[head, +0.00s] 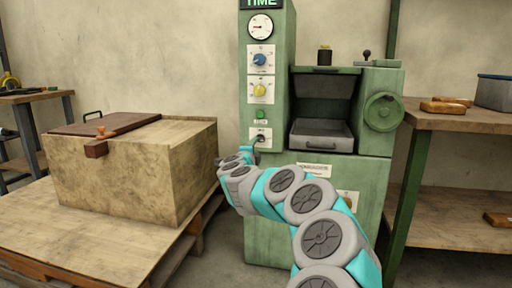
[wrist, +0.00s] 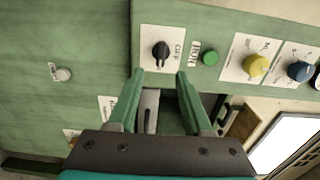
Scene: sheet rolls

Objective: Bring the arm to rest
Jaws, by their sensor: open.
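My teal and grey arm reaches forward across the front of a green machine (head: 262,215). My gripper (wrist: 159,74) is open and empty in the wrist view, with its two green fingers apart. A black knob (wrist: 162,52) on a white plate sits just past the gap between the fingertips. I cannot tell whether the fingers touch it. In the head view my gripper (head: 256,142) is small, at the lower part of the machine's tall panel, and partly hidden by my wrist.
The panel has a green button (wrist: 210,58), a yellow knob (wrist: 256,65) and a blue knob (wrist: 299,70). A large wooden box (head: 140,175) stands on a pallet table at left. A handwheel (head: 383,112) and a wooden shelf (head: 460,119) are at right.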

